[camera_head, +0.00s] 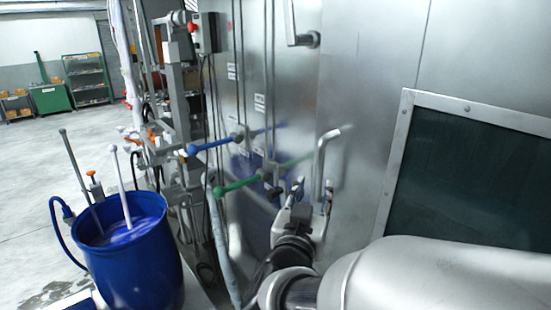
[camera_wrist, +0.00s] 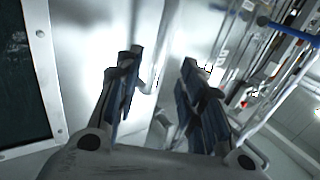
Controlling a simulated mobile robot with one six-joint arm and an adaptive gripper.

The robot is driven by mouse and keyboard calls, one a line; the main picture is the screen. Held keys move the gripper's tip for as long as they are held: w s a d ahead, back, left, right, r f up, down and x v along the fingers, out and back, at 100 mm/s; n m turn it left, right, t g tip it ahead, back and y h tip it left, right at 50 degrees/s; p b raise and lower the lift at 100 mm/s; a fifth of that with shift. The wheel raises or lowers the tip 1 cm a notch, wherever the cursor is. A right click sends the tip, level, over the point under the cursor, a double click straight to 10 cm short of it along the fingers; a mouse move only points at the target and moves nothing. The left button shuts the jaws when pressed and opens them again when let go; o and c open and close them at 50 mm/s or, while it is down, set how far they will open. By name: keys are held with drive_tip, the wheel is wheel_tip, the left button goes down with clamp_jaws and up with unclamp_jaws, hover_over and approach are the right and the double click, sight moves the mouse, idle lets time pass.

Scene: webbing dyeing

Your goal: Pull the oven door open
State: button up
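The oven is a tall brushed-steel front (camera_head: 365,85) with a dark window (camera_head: 465,180) in a riveted frame at the right. A bent steel bar handle (camera_head: 320,165) stands out from the steel left of the window. The oven door looks flush with the front. My gripper (camera_head: 314,190) is at the lower part of the handle, fingers pointing at the steel. In the wrist view my gripper (camera_wrist: 162,80) shows two dark-padded fingers well apart. A pale bar like the handle shows between them; I cannot tell whether either finger touches it.
Blue (camera_head: 215,144) and green (camera_head: 240,184) valve levers stick out left of the handle. A blue drum (camera_head: 130,265) with rods stands at the lower left. Pipes and a control box (camera_head: 205,33) are behind it. Open floor (camera_head: 35,165) lies far left.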

sight(319, 174)
drive_tip(key=x, duration=0.9)
drive_tip(key=shift+w+d, duration=0.15)
drive_tip(key=shift+w, duration=0.2)
clamp_jaws()
